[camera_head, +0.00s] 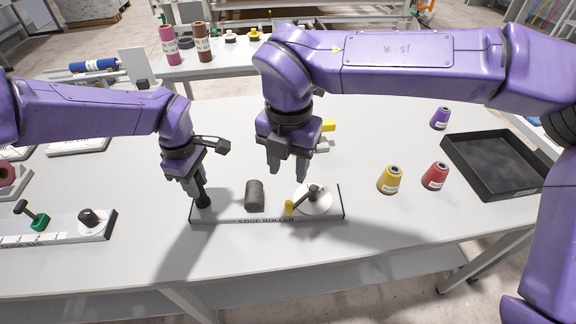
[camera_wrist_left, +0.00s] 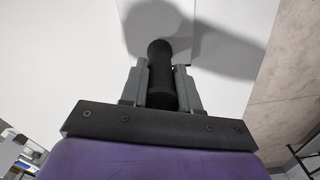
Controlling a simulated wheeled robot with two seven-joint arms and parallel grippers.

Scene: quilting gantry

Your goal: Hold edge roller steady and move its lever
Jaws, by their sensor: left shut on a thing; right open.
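My left gripper (camera_head: 197,190) is shut on this handle, which also shows between the fingers in the left wrist view (camera_wrist_left: 161,75). A dark grey roller (camera_head: 254,194) stands mid-base. At the right end a lever (camera_head: 312,192) with a dark knob sits on a white round dial, beside a small yellow block (camera_head: 289,207). My right gripper (camera_head: 287,168) is open and empty, above and left of the lever.
A yellow cone (camera_head: 390,180) and a red cone (camera_head: 435,176) stand right of the roller, with a purple cone (camera_head: 440,118) behind. A black tray (camera_head: 500,165) lies far right. Another fixture (camera_head: 60,228) with a green-based lever stands at left. The table front is clear.

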